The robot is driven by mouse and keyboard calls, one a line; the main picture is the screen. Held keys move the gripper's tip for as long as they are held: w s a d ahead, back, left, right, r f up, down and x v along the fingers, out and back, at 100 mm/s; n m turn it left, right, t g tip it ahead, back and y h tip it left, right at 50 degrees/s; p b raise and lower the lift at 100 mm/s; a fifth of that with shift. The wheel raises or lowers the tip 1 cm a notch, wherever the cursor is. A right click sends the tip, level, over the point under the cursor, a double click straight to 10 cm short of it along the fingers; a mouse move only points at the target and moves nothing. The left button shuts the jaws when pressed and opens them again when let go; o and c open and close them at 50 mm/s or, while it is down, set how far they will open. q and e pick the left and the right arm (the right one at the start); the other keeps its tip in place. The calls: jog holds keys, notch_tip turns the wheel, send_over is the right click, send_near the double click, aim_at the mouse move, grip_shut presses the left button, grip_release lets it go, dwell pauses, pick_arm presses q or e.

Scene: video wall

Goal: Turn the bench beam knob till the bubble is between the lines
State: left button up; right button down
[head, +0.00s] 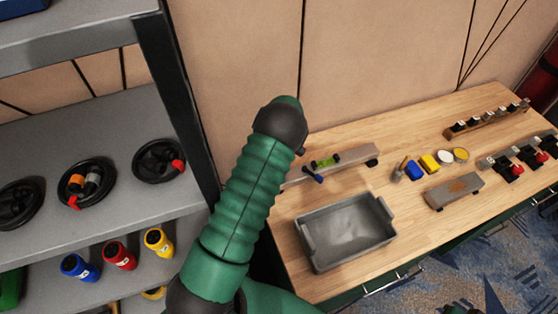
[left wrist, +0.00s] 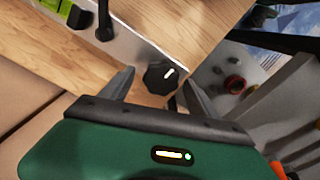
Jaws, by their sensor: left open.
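The grey bench beam (head: 350,158) lies along the back of the wooden bench in the head view, its left end hidden behind my left arm. A yellow-green bubble vial (head: 325,161) sits on it; the bubble is too small to read. In the left wrist view the beam (left wrist: 135,45) ends at a black knob (left wrist: 160,78) with a white mark. My left gripper (left wrist: 158,88) is open, with its fingertips on either side of the knob; I cannot tell whether they touch it. The vial is cut off at the wrist view's top left. My right gripper is not in view.
A grey tray (head: 306,238) stands on the bench in front of the beam. Coloured pieces and a grey block (head: 454,190) lie to the right. A shelf (head: 75,140) with handwheels and coloured bottles is at left.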

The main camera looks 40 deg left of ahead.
pick_arm(q)
notch_tip(320, 180, up, 16)
jog(key=b, duration=0.2)
jog(key=shift+w+r, duration=0.1)
